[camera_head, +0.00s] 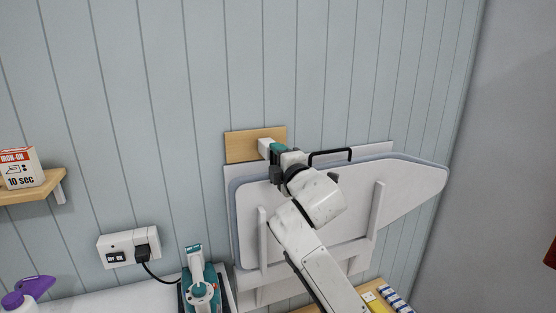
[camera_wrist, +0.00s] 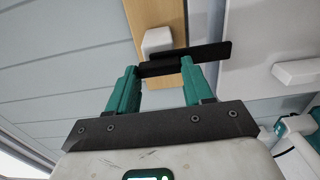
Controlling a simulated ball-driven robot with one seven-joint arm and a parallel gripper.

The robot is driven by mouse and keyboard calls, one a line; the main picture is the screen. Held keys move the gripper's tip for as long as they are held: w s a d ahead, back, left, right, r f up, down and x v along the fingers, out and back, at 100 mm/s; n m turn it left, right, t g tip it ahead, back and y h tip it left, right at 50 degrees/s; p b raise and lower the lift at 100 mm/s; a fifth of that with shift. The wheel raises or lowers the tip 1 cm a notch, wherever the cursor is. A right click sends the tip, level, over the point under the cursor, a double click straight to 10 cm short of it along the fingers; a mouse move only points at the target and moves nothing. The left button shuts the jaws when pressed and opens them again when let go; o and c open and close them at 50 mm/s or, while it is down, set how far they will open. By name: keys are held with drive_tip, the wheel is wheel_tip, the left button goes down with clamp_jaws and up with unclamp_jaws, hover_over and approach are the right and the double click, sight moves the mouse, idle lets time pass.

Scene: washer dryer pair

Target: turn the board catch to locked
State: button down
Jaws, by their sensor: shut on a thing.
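The board catch shows in the wrist view as a black bar (camera_wrist: 212,53) in front of a white block (camera_wrist: 157,41) on a wooden backing plate (camera_wrist: 150,14). In the head view the wooden plate (camera_head: 242,147) is on the wall at the board's upper left; my gripper mostly hides the bar. My gripper (camera_wrist: 159,68) has its teal fingers shut on the bar, whose end extends right past the fingers. In the head view my gripper (camera_head: 275,155) is just right of the white block. The folded ironing board (camera_head: 330,205) lies against the wall, behind my arm.
A black handle (camera_head: 330,154) stands out at the board's top edge, right of my gripper. A teal iron (camera_head: 200,285), a socket with a plug (camera_head: 128,247) and a shelf with a box (camera_head: 20,168) are to the left. Bare wall lies above the plate.

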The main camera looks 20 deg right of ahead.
drive_tip(key=shift+a+f, duration=0.1)
drive_tip(key=shift+c, duration=2.2)
unclamp_jaws()
drive_tip(key=s+b, duration=0.2)
drive_tip(key=s, duration=0.8)
drive_tip(key=shift+s, duration=0.4)
drive_tip(key=s+f+m+g, duration=0.35)
drive_tip(key=s+f, duration=0.25)
drive_tip(key=f, duration=0.4)
drive_tip(key=s+f+m+g, duration=0.3)
drive_tip(key=s+f+m, duration=0.15)
drive_tip(key=f, duration=0.55)
drive_tip(key=s+f+m+g, duration=0.3)
drive_tip(key=s+f, duration=0.3)
drive_tip(key=f, duration=0.4)
drive_tip(key=s+d+f+m+g, duration=0.1)
drive_tip(key=s+f+m+g, duration=0.2)
drive_tip(key=s, duration=1)
drive_tip(key=s+d+f+m+g, duration=0.2)
drive_tip(key=s+f+m+g, duration=0.2)
drive_tip(key=s+f, duration=0.6)
drive_tip(key=s, duration=0.3)
drive_tip(key=shift+s+f+m, duration=0.15)
drive_tip(key=shift+m, duration=0.25)
